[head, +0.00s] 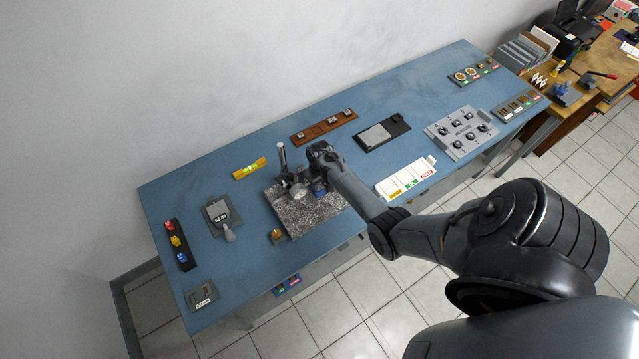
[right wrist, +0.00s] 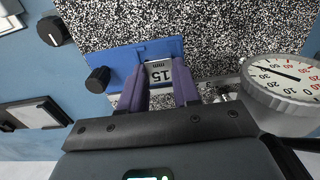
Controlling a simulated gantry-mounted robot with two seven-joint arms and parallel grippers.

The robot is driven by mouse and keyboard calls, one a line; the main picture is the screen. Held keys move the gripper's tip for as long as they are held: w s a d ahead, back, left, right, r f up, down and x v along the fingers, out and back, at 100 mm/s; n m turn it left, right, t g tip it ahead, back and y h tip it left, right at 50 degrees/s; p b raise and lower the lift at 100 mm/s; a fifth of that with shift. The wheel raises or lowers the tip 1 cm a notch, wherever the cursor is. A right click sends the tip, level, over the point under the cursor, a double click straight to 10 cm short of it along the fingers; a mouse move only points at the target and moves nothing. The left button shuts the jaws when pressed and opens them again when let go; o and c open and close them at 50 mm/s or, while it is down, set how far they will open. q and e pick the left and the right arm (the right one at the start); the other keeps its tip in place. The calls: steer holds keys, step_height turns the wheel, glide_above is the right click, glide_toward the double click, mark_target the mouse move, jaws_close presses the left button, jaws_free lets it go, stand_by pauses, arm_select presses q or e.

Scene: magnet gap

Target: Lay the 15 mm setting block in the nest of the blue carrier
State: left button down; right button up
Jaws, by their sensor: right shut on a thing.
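The 15 mm setting block (right wrist: 158,73) is a pale piece marked "15 mm" in the right wrist view. My right gripper (right wrist: 159,90) is shut on it, with a purple finger on each side. The blue carrier (right wrist: 122,57) lies under and around the block on the speckled granite plate. I cannot tell whether the block rests fully in the nest. In the head view my right gripper (head: 318,180) is over the granite plate (head: 305,213), and the carrier (head: 319,189) shows only in part beneath it. My left gripper is not in view.
A dial gauge (right wrist: 287,82) stands close to the right of my gripper in the right wrist view, with its post (head: 282,155) in the head view. A white tray (head: 405,178) and a wooden rack (head: 323,127) are nearby on the blue bench.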

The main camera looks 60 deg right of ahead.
steer(key=shift+f, duration=0.15)
steer(key=o, duration=1)
steer(key=c, duration=0.5)
step_height(320, 180, up, 5)
steer(key=p, duration=0.5)
steer(key=shift+f, duration=0.2)
steer(key=o, duration=0.6)
